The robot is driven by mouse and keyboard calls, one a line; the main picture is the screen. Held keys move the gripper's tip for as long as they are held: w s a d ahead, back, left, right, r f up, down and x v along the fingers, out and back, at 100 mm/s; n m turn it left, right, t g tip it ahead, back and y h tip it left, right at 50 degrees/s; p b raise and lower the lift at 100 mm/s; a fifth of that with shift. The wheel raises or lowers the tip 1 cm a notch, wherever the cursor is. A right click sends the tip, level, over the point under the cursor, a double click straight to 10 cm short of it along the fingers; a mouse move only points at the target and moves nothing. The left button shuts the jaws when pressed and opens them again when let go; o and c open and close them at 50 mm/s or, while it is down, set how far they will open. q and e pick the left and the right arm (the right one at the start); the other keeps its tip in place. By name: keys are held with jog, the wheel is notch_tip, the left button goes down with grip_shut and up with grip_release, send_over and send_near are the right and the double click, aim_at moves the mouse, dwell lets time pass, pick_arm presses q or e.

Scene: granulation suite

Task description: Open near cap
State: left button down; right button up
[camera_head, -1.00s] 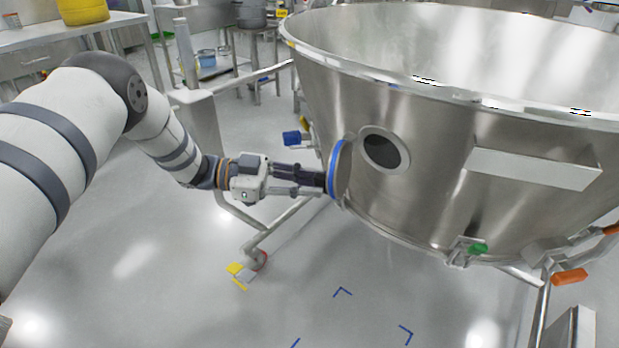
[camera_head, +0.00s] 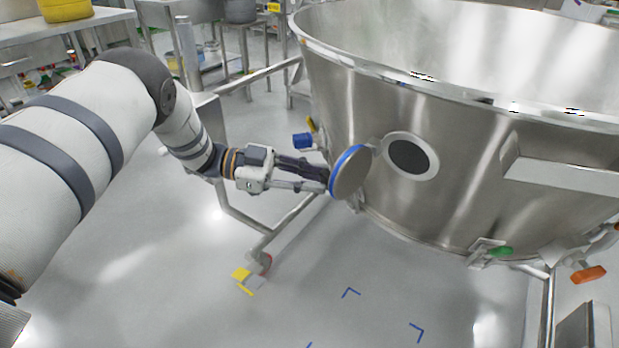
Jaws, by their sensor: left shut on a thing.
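The near cap (camera_head: 351,173) is a round metal disc with a blue rim. It stands swung out to the left of a round dark port (camera_head: 409,157) in the side of the large steel bowl (camera_head: 470,150), and the port is uncovered. My left gripper (camera_head: 326,180) is shut at the cap's left edge, by the blue rim. The fingertips are partly hidden by the cap. My right gripper is not in view.
A blue handle (camera_head: 302,140) sticks out left of the bowl. Green (camera_head: 500,251) and orange (camera_head: 588,274) handles are at its lower right. A frame leg with a yellow-pedalled caster (camera_head: 242,274) stands below my arm. The floor in front is clear, with blue corner marks (camera_head: 350,292).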

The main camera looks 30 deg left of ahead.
pick_arm(q)
jog(key=shift+w+d+r, duration=0.25)
jog(key=shift+w+r, duration=0.4)
jog(key=c, duration=1.6)
grip_release()
jog(key=shift+w+d, duration=0.1)
jog(key=shift+o, duration=0.2)
jog(key=shift+w+d+f, duration=0.15)
jog(key=shift+w+d, duration=0.05)
jog(key=shift+w, duration=0.05)
jog(key=shift+s+a, duration=0.1)
jog(key=shift+a, duration=0.15)
